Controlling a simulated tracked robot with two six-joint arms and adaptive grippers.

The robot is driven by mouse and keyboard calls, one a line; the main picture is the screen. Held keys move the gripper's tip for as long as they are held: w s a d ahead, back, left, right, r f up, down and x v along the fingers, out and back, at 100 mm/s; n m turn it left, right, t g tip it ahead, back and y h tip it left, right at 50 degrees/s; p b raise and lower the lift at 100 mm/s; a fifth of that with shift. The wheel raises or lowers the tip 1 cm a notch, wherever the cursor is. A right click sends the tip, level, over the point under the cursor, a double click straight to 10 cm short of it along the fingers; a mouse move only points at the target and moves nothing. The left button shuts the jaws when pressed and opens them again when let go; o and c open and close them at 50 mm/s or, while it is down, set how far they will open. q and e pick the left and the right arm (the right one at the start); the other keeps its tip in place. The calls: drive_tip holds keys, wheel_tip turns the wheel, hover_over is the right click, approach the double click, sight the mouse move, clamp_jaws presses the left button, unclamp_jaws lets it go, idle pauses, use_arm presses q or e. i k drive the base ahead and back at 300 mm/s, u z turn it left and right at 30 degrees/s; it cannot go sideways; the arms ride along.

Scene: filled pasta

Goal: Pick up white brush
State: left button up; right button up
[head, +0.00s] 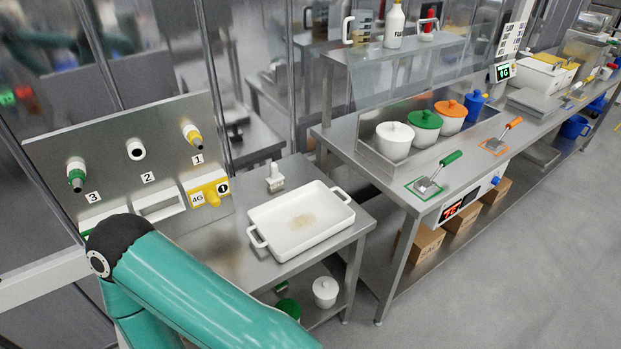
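A small white object that looks like the white brush (275,180) stands on the steel table (232,240), just behind the white tray (325,238). Its upper part is narrow and its lower part is wider and greyish; fine detail is too small to tell. It is apart from any gripper. A teal arm of mine crosses the lower left of the head view, and its gripper end is outside the picture. Neither gripper shows.
The two-handled tray has a tan patch on its floor. A panel (150,150) with numbered ports stands at the table's back left. A longer bench on the right holds lidded pots (424,128) and two scrapers (433,180). A lidded white pot (325,291) sits on the lower shelf.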

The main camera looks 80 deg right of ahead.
sight(276, 180)
drive_tip(key=u, duration=0.85)
drive_tip(key=i, duration=0.15)
drive_tip(key=z, duration=2.5)
drive_tip(key=i, duration=0.25)
drive_tip(key=z, duration=1.7)
drive_tip(key=k, duration=0.6)
drive_tip(key=z, duration=0.45)
drive_tip(key=i, duration=1.65)
drive_tip(key=u, duration=0.4)
